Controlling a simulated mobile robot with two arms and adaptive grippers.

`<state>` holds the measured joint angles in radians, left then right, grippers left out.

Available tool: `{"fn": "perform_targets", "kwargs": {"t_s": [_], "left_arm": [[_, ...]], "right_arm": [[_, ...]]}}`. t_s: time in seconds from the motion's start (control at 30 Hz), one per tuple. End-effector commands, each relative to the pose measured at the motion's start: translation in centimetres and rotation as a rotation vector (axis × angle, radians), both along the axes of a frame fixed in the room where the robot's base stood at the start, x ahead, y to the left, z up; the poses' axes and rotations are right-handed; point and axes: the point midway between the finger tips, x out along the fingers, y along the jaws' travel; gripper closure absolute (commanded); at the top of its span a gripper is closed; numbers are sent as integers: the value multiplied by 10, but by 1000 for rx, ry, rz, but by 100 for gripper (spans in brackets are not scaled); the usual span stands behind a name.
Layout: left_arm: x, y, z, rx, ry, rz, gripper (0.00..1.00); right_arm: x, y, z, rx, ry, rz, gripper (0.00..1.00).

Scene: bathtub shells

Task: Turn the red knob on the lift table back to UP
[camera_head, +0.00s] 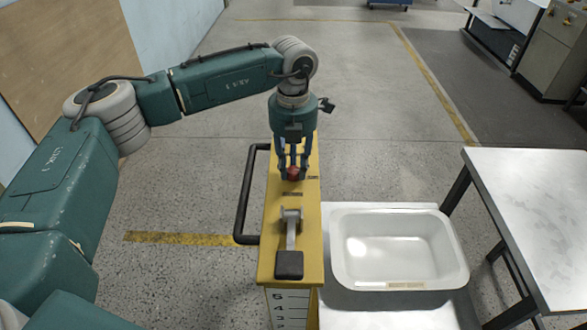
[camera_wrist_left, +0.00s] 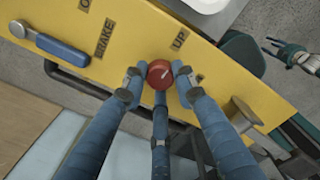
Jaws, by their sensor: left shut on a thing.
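The red knob (camera_head: 293,174) sits on the yellow top of the lift table's control column (camera_head: 268,262). In the left wrist view the round red knob (camera_wrist_left: 159,74) has a small light mark on top; its exact heading is hard to read. An UP label (camera_wrist_left: 180,38) is beside it and a BRAKE label (camera_wrist_left: 103,37) is farther left. My left gripper (camera_head: 292,168) comes down from above, its blue fingers (camera_wrist_left: 157,82) closed around the knob. My right gripper (camera_wrist_left: 292,54) shows small at the right of the wrist view, fingers apart and empty; it is outside the head view.
A lever with a dark pad (camera_head: 289,264) lies on the column's near end. A black handle bar (camera_head: 243,195) runs along its left side. A white tub shell (camera_head: 455,265) lies to the right, near a pale table (camera_head: 535,215). The floor beyond is open.

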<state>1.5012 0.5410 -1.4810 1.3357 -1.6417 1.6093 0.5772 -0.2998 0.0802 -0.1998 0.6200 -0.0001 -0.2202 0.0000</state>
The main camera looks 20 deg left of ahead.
Motion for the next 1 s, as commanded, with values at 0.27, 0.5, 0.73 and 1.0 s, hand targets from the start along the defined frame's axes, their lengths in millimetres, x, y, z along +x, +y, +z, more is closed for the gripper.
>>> {"fn": "perform_targets", "kwargs": {"t_s": [0.27,0.5,0.73,1.0], "left_arm": [[0,1,1,2,-1,56,99],[0,0,1,1,0,61,99],[0,0,1,1,0,60,63],[0,0,0,0,0,59,54]], "right_arm": [[0,0,-4,0,0,0,54],[0,0,-4,0,0,0,54],[0,0,-4,0,0,0,54],[0,0,-4,0,0,0,54]]}}
